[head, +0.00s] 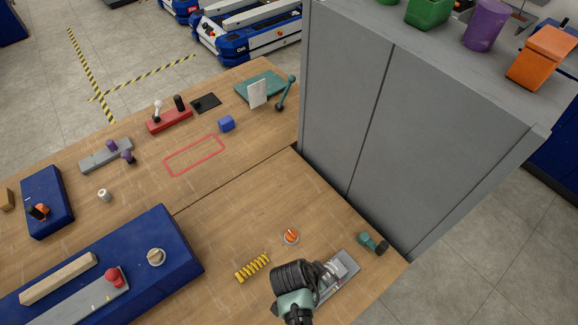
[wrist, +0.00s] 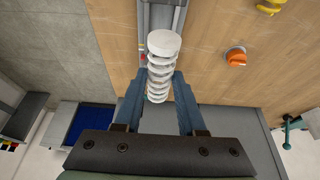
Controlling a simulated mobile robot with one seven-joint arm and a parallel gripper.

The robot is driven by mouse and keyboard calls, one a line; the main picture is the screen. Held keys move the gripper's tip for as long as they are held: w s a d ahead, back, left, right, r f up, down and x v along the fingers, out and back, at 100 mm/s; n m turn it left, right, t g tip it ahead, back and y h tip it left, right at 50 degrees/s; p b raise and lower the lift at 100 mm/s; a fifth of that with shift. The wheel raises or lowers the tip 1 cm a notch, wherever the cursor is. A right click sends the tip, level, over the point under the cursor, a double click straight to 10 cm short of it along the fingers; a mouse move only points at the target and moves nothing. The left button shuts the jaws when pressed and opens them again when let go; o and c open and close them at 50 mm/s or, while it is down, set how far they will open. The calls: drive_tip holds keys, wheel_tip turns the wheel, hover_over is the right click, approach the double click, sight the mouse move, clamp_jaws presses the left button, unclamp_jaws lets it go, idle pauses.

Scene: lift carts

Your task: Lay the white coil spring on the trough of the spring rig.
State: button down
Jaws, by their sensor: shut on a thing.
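The white coil spring (wrist: 160,72) is between the fingers of my gripper (wrist: 160,88) in the wrist view, its flat round white end toward the top of the picture. The fingers are shut on its sides. In the head view my gripper (head: 328,276) is low at the front right of the table, and a bit of pale spring shows at it. The grey spring rig (head: 347,263) lies under and beside the gripper there. In the wrist view the grey rig (wrist: 158,14) runs behind the spring's upper end. Whether the spring touches the trough cannot be told; the spring hides part of it.
A yellow spring (head: 252,267) and an orange knob (head: 291,237) lie left of my gripper. A teal part (head: 373,243) is at the table's right edge, near the tall grey cabinet (head: 400,130). A blue base (head: 110,262) fills the front left.

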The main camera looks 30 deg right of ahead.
drive_tip(key=shift+s+d, duration=0.15)
drive_tip(key=shift+s, duration=0.15)
drive_tip(key=shift+s+t, duration=0.1)
drive_tip(key=shift+t, duration=0.2)
drive_tip(key=shift+f, duration=0.2)
wheel_tip(320, 180, down, 7)
drive_tip(key=b, duration=0.6)
drive_tip(key=shift+f+b, duration=0.15)
drive_tip(key=shift+b, duration=0.25)
drive_tip(key=shift+f+b, duration=0.5)
drive_tip(key=shift+f, duration=0.1)
idle(0.4)
drive_tip(key=shift+c, duration=2.1)
unclamp_jaws()
drive_tip(key=shift+a, duration=0.2)
drive_tip(key=shift+r, duration=0.1)
